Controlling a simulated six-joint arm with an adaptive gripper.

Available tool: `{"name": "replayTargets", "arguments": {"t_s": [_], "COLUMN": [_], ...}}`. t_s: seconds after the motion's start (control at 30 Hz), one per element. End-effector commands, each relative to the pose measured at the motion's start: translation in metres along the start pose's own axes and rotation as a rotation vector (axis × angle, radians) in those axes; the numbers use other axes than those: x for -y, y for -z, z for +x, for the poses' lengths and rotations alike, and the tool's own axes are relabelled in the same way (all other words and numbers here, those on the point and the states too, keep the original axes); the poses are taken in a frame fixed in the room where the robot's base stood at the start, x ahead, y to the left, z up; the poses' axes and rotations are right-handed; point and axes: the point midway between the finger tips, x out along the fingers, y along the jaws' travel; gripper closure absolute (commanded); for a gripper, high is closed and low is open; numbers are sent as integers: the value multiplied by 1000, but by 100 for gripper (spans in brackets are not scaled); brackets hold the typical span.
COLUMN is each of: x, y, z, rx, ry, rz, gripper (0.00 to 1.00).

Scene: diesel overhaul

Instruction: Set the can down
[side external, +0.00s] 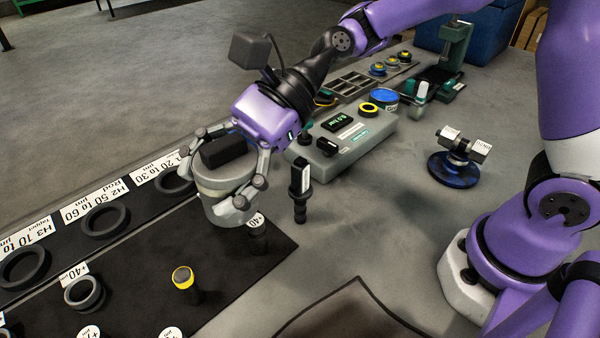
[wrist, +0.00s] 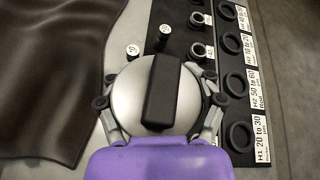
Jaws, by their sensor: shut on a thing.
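The can is a pale grey round body (side external: 228,207) with a black bar across its top. In the wrist view its silver round top (wrist: 188,95) and the black bar (wrist: 162,92) fill the middle. My gripper (side external: 226,188) is shut around the can's sides, one finger on each side, as the wrist view also shows (wrist: 160,101). The can looks upright or slightly tilted, over the black mat (side external: 235,290) near the ring labelled H1 20 to 30. Its underside is hidden, so I cannot tell whether it touches the mat.
Black rings (side external: 104,220) lie in a labelled row at left. A yellow-topped plug (side external: 183,279) and a dark pin (side external: 258,238) stand on the mat. A black-handled tool (side external: 300,190) stands just right of the can. A grey instrument box (side external: 345,140) lies behind. Bare bench shows at right.

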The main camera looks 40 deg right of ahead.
Motion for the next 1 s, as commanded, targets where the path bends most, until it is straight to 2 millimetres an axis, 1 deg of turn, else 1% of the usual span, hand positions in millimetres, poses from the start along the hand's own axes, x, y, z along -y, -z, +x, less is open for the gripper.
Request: {"name": "replayTargets", "arguments": {"t_s": [0.03,0.2,0.3,0.43,0.7,0.8,0.93,1.0], "x": [10,49,69,87,107,104,100,98], "y": [0,0,-1,-4,-8,4,15,24], "z": [6,27,38,50,64,70,75,80], "rx": [-3,-18,-28,-35,-45,-48,-47,-46], "ry": [12,73,106,138,174,173,173,172], "rz": [6,41,62,81,103,109,107,109], "gripper": [85,85,85,86,86,86,86,86]}}
